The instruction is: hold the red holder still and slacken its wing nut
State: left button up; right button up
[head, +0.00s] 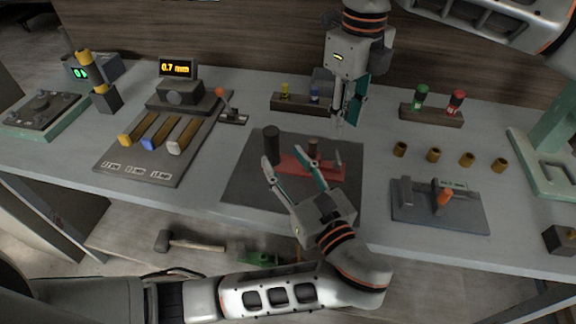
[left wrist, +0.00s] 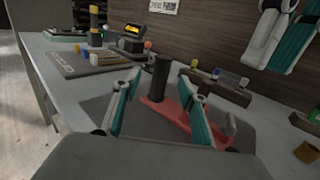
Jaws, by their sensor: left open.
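The red holder (head: 288,162) lies on a dark mat (head: 241,190) in the middle of the bench. A dark upright cylinder (head: 271,145) stands at its left end, and a brown post (head: 313,149) rises from its middle. A grey part that may be the wing nut (head: 338,160) is at its right end. My left gripper (head: 291,172) is open just in front of the holder, its fingers apart. The left wrist view shows the red holder (left wrist: 170,116) beyond and between the fingers. My right gripper (head: 347,112) hangs above and behind the holder; its finger gap is unclear.
A grey fixture (head: 440,212) with an orange handle is right of the mat. Several brass pieces (head: 433,155) stand behind it. A rack (head: 300,104) is behind the mat, and a tool board (head: 128,165) is to the left.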

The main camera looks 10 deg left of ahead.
aim_at(275, 148)
pick_arm(q)
jog(key=shift+w+d+f, duration=0.1)
jog(key=shift+f, duration=0.4)
jog(key=shift+w+f, duration=0.15)
jog(key=shift+w, duration=0.05)
jog(key=x, duration=0.7)
jog(key=shift+w+f, duration=0.1)
jog(key=shift+w, duration=0.05)
grip_shut()
pick_arm(e)
jog(key=shift+c, duration=0.7)
